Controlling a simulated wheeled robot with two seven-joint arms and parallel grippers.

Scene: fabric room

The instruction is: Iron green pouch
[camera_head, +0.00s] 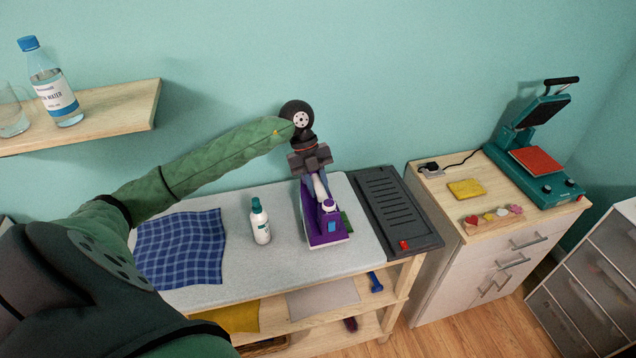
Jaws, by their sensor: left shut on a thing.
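My left gripper (312,172) is shut on the handle of a purple iron (326,233) over the right part of the ironing surface (284,196). A small patch of green, likely the green pouch (346,222), shows at the iron's right edge. The iron hides most of it, and I cannot tell if the iron presses on it. My right gripper is not in view.
A white bottle (260,222) stands left of the iron, with a blue checked cloth (180,247) farther left. A dark iron rest (393,208) borders the surface on the right. A cabinet (445,268) holds a teal heat press (545,172) and a yellow cloth (466,189).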

